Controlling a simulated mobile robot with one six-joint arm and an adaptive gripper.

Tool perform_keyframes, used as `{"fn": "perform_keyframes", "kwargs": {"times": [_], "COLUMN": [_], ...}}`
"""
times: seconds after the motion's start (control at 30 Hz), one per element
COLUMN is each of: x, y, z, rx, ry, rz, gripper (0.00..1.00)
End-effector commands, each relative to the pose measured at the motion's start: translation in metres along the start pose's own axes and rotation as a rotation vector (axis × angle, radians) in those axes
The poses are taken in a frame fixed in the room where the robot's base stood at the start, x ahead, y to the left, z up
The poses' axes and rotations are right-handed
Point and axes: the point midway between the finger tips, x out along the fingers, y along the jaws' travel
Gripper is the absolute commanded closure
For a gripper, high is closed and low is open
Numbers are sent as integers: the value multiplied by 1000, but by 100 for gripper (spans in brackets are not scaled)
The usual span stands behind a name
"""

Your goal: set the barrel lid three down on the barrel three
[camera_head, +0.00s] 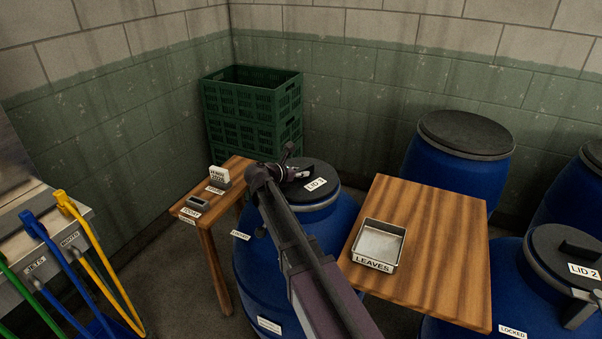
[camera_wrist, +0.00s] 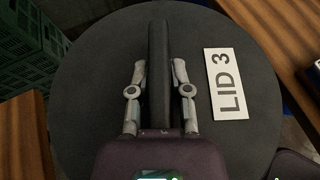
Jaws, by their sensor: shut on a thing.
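The barrel lid three (camera_head: 325,172) is a dark round lid with a white "LID 3" label; it fills much of the wrist view (camera_wrist: 90,90). My gripper (camera_head: 292,172) is above it in the head view. In the wrist view my gripper (camera_wrist: 159,72) has its two fingers on either side of the lid's raised dark handle bar (camera_wrist: 159,45), shut on it. The blue barrel three (camera_head: 265,265) stands directly below the lid, partly hidden by my arm. The lid covers its top; I cannot tell whether it rests fully on the rim.
A small wooden table (camera_head: 228,177) stands left of the barrel, and a larger one (camera_head: 440,240) with a "LEAVES" tray (camera_head: 378,246) stands right. Green crates (camera_head: 252,100) are stacked behind. Other lidded blue barrels (camera_head: 455,175) stand at the right, one with lid two (camera_head: 570,255).

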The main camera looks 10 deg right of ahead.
Motion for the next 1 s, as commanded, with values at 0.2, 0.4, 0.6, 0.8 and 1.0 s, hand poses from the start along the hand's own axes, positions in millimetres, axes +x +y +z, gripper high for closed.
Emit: {"fn": "perform_keyframes", "kwargs": {"times": [0.2,0.4,0.6,0.8,1.0], "x": [1,1,1,0,-2], "y": [0,0,0,0,0], "z": [-3,-3,-3,-2,3], "rx": [-1,0,0,0,0], "ry": [-1,0,0,0,0], "rz": [0,1,1,1,1], "gripper": [100,40,40,40,40]}}
